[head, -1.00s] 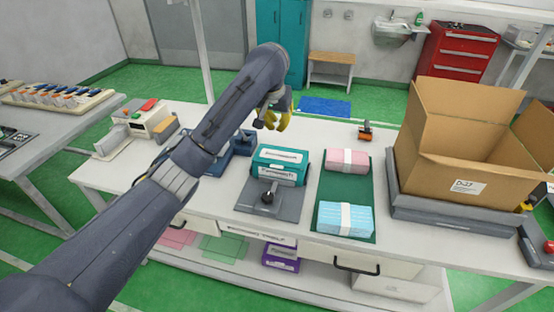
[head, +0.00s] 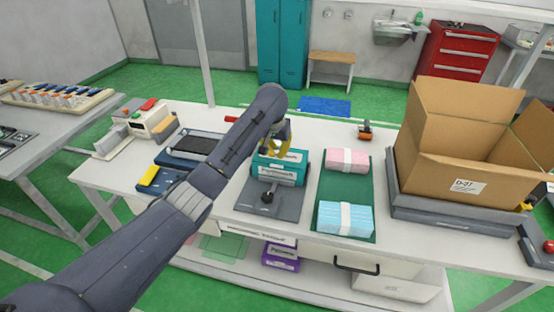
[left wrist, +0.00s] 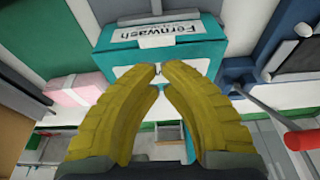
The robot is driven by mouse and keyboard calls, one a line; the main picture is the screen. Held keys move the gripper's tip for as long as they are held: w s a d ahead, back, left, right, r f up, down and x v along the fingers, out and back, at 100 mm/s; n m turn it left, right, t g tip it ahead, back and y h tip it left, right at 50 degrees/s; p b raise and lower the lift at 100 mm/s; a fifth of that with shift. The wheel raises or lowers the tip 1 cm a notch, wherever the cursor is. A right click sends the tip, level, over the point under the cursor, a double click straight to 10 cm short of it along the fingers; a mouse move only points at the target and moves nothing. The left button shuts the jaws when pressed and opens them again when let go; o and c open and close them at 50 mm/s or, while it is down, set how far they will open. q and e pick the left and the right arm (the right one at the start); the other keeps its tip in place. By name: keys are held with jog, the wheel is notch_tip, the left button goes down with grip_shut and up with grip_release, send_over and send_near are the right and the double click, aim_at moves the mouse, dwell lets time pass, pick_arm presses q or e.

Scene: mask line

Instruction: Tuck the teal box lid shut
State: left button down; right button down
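The teal box (head: 293,171) stands at the back of a grey fixture (head: 283,203) on the bench, its white label facing the front. My left gripper (head: 276,152) has yellow fingers and is above the box, partly covering its top in the head view. In the left wrist view the teal box (left wrist: 205,52) lies just beyond the left gripper (left wrist: 161,66). The fingertips are close together, with nothing seen between them. I cannot tell whether they touch the box. How far the lid is closed is hard to see. My right gripper is not in view.
A green mat (head: 327,187) to the right holds a pink pack (head: 335,160) and a blue pack (head: 333,216). A large open carton (head: 440,165) stands farther right. Dark blue trays (head: 168,180) lie left of the box, partly behind my arm.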

aim_at(277, 164)
pick_arm(q)
jog(key=shift+s+f, duration=0.1)
jog(key=shift+f, duration=1.75)
jog(key=shift+s+f, duration=0.1)
jog(key=shift+f, duration=0.65)
jog(key=shift+r, duration=0.2)
